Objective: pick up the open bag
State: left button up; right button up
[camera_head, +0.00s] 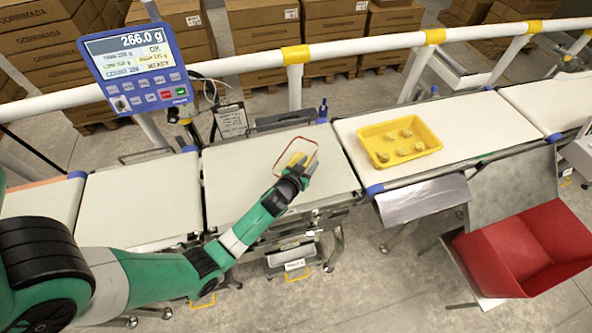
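The open bag (311,146) appears as a thin red-brown outline around a clear or pale middle, on the middle belt section. My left gripper (302,162) is right at the bag's near side and overlaps it in the head view. A yellow patch shows between the bag outline and the gripper; I cannot tell if it is contents or part of the bag. The fingers are small and partly hidden by the wrist, so I cannot tell whether they are closed on the bag. My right gripper is not in view.
A yellow tray (430,146) with several small lumpy items stands on the right belt (480,120). A scale display (138,68) reading 266.0 g stands behind the left belt (130,205). A white rail (350,47) runs behind the belts. A red bin (525,250) sits front right.

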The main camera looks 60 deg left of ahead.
pick_arm(q)
grip_shut()
dwell(1.3)
